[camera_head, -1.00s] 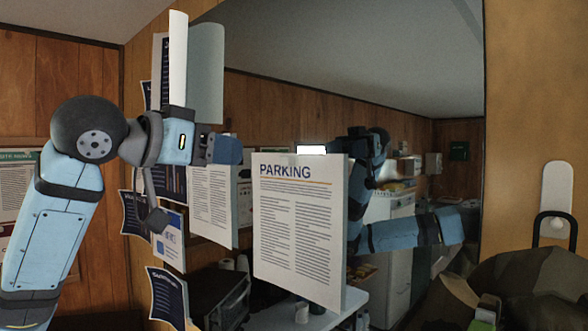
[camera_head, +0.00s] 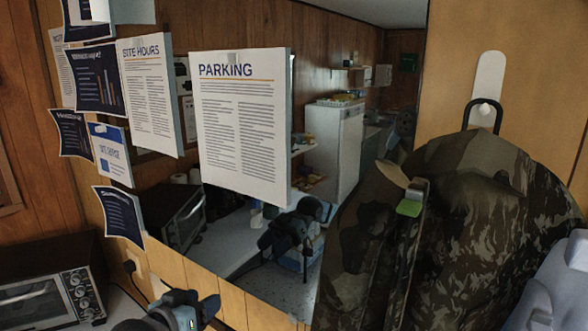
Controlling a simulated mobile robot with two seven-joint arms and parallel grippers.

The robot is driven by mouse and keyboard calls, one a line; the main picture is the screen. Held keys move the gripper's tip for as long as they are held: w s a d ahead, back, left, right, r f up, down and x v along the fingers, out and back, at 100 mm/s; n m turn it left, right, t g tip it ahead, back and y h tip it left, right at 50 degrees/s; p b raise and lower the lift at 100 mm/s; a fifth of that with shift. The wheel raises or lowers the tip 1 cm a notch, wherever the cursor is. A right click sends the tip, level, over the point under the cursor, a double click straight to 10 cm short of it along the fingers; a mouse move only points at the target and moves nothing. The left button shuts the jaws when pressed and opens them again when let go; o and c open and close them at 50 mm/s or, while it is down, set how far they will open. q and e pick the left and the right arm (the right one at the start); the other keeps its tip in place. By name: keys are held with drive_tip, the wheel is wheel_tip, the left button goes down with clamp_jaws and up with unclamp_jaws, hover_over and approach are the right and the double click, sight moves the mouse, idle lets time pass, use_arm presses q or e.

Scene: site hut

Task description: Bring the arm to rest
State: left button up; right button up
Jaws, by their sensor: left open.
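My left arm shows only at the bottom edge, low on the left. Its blue and dark end with the left gripper (camera_head: 207,309) is held low in front of the wood wall, right of the toaster oven. The gripper is open, and I see nothing between its fingers. Most of the arm is below the picture. My right gripper is not in view.
A large mirror (camera_head: 225,245) carries a PARKING sheet (camera_head: 241,130) and a SITE HOURS sheet (camera_head: 152,100). A toaster oven (camera_head: 45,290) stands at lower left. A camouflage backpack (camera_head: 480,215) hangs from a hook (camera_head: 489,85) at right. Pale grey-blue parts fill the lower right corner.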

use_arm(q)
drive_tip(key=s+f+g+y, duration=0.2)
drive_tip(key=s+f+y, duration=0.1)
drive_tip(key=s+f, duration=2.4)
drive_tip(key=shift+s+a+f, duration=0.25)
drive_tip(key=shift+a+f, duration=0.15)
drive_tip(key=shift+f, duration=0.3)
